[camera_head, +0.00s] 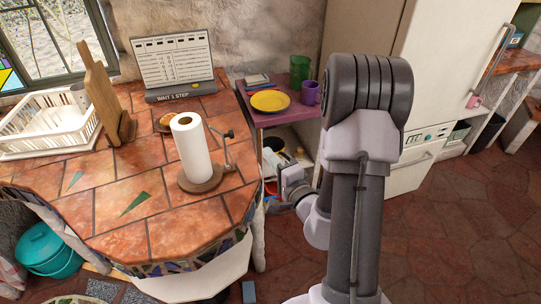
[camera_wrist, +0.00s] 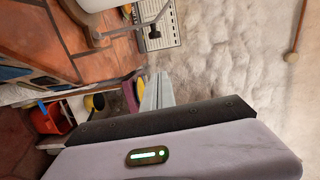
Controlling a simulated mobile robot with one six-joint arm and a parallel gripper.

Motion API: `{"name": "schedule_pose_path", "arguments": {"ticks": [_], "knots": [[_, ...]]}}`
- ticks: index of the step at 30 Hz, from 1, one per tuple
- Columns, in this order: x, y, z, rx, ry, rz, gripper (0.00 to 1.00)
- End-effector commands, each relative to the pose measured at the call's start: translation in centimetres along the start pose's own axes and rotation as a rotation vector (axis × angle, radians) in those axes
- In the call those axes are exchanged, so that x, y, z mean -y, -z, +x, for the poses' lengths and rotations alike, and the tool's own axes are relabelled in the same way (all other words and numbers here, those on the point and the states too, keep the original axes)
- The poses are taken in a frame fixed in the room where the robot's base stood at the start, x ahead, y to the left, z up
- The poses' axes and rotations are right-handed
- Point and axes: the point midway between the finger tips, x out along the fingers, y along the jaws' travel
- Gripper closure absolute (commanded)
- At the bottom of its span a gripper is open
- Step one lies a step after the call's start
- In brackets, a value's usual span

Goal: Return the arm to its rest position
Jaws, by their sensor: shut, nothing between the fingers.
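My arm rises at the right of the counter in the head view and bends at a grey elbow joint. Its forearm points down, and my gripper (camera_head: 277,206) is low beside the counter's right edge, small and partly hidden by the arm. In the wrist view my gripper (camera_wrist: 157,84) shows its two pale fingers together, with nothing between them. The fingers are apart from the counter (camera_wrist: 95,62) in that view.
A paper towel roll (camera_head: 192,148) stands on the tiled counter (camera_head: 150,228) near my gripper. A purple shelf (camera_head: 290,118) bears a yellow plate (camera_head: 270,101), a green cup (camera_head: 299,72) and a purple mug (camera_head: 309,93). A fridge (camera_head: 440,60) stands behind my arm. Open floor (camera_head: 470,220) lies right.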

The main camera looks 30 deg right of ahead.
Motion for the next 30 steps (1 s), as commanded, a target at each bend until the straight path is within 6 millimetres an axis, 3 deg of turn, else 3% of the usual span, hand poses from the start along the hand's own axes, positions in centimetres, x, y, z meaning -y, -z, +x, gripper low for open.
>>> {"name": "schedule_pose_path", "arguments": {"ticks": [12, 14, 17, 18, 20, 21, 23, 24, 26, 27, 30], "knots": [[0.3, -0.5, 0.1, 0.018, 0.005, 0.006, 1.0], [1.6, -2.3, 0.5, 0.087, 0.022, 0.026, 1.0], [5.7, -9.5, 0.3, 0.356, 0.045, 0.09, 1.0], [7.6, -13.3, -0.6, 0.5, 0.035, 0.112, 1.0], [9.8, -18.9, -3.2, 0.725, -0.013, 0.122, 1.0], [10.7, -22.4, -5.6, 0.872, -0.07, 0.11, 1.0], [11.3, -26.8, -10.4, 1.082, -0.196, 0.048, 1.0], [11.0, -28.9, -14.1, 1.203, -0.311, -0.033, 1.0], [9.5, -29.9, -19.7, 1.312, -0.518, -0.233, 1.0], [8.4, -29.0, -22.1, 1.308, -0.637, -0.382, 1.0], [7.6, -24.8, -24.1, 1.136, -0.792, -0.705, 1.0]]}}
